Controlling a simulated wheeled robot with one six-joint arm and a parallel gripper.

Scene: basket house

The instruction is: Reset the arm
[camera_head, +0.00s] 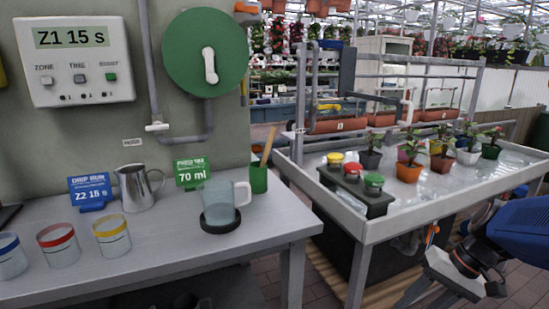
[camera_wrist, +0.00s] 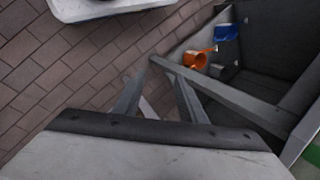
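My arm (camera_head: 510,235) comes in at the lower right of the head view, beside the front right of the tray bench. Its fingers cannot be made out clearly there. In the wrist view my gripper (camera_wrist: 158,84) points down toward the brick-paved floor. Its two fingers stand apart, with floor showing between them and nothing held.
The wet tray bench (camera_head: 440,200) carries several potted plants and a black box (camera_head: 352,190) with coloured knobs. The left worktable (camera_head: 150,250) holds striped cups, a metal pitcher (camera_head: 137,188) and a clear jug (camera_head: 220,200). An orange object (camera_wrist: 196,59) shows low beside grey framing.

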